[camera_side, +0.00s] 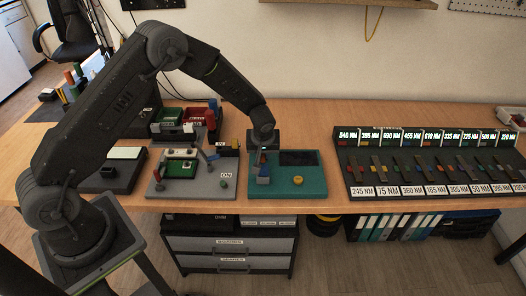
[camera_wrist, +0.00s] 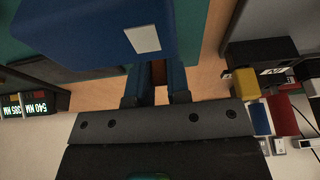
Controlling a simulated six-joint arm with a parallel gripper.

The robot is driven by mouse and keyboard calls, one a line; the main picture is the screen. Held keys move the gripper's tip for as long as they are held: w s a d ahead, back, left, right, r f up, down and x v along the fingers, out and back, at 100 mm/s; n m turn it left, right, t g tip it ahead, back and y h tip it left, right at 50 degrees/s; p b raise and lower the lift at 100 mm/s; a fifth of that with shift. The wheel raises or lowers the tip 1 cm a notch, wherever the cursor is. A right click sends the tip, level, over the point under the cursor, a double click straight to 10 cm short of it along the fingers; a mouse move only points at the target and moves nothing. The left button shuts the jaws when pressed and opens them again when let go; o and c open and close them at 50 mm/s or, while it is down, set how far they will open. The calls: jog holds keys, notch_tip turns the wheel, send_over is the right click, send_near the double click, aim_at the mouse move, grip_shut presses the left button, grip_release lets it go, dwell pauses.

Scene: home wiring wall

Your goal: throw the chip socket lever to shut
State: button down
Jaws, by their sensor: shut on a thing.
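My gripper (camera_side: 263,150) points down over the left part of a teal board (camera_side: 315,190). In the wrist view its two blue fingers (camera_wrist: 158,82) are shut on a narrow red-brown piece (camera_wrist: 159,71). A blue block (camera_wrist: 100,30) with a white patch lies just beyond the fingertips. I cannot tell whether the held piece is the chip socket lever.
A long dark rack (camera_side: 425,160) of labelled levers stands right. Green and red bins (camera_side: 199,116) stand behind the grey board. Bare table lies between the teal board and the rack.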

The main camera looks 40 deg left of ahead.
jog(key=shift+s+d+t+y, duration=0.25)
jog(key=shift+t+y, duration=0.35)
jog(key=shift+s+d+t+y, duration=0.25)
jog(key=shift+t+y, duration=0.35)
jog(key=c, duration=1.1)
grip_release()
jog(key=v, duration=1.3)
jog(key=shift+s+d+r, duration=0.15)
jog(key=shift+s+d, duration=0.15)
jog(key=shift+s, duration=0.05)
